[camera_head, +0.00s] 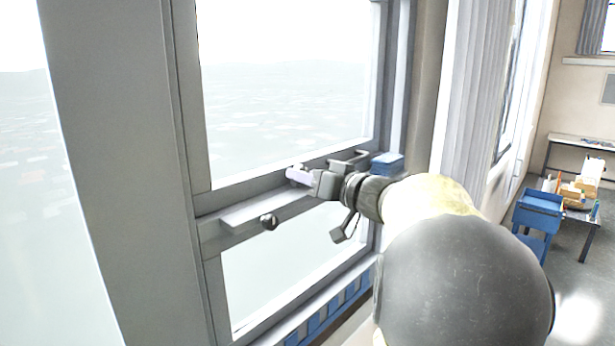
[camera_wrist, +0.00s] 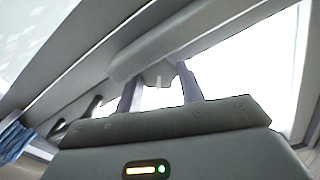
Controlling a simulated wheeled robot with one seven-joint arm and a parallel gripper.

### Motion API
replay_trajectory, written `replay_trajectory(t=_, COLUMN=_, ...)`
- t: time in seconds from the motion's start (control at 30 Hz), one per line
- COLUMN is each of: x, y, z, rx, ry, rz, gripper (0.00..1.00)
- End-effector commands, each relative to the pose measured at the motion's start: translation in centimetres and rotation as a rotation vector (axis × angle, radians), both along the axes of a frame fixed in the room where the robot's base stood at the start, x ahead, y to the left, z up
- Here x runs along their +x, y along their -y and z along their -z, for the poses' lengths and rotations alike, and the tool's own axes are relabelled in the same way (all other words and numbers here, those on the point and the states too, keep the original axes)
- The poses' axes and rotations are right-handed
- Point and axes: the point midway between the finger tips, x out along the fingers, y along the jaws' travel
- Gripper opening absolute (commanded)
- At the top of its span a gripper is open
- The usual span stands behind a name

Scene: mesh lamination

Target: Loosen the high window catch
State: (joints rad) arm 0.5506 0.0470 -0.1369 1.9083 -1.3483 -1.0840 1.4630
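The window (camera_head: 190,120) has a grey frame with a horizontal middle rail (camera_head: 265,207). My gripper (camera_head: 297,176) is at this rail, reaching in from the right. In the wrist view its two pale purple fingers (camera_wrist: 159,84) stand apart. A small light grey piece (camera_wrist: 160,77), perhaps the catch, shows between them under a grey bar. I see a gap on each side of it, so the fingers do not look closed on it. In the head view my gripper hides that spot. A dark round knob (camera_head: 269,222) sits lower left on the rail.
A grey bracket-like handle (camera_head: 348,160) is on the rail just behind my gripper. A blue block (camera_head: 387,163) lies to its right. Pale curtains (camera_head: 468,90) hang farther right. A blue cart (camera_head: 538,213) and a cluttered table stand in the room beyond.

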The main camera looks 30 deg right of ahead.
Motion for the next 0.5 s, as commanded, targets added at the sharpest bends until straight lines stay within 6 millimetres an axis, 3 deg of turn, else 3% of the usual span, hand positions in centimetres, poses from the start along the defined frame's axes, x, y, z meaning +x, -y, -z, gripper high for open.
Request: replay_trajectory(t=0.5, x=-0.04, y=0.03, z=0.08, rx=-0.089, ry=0.033, rz=0.002, gripper=0.15)
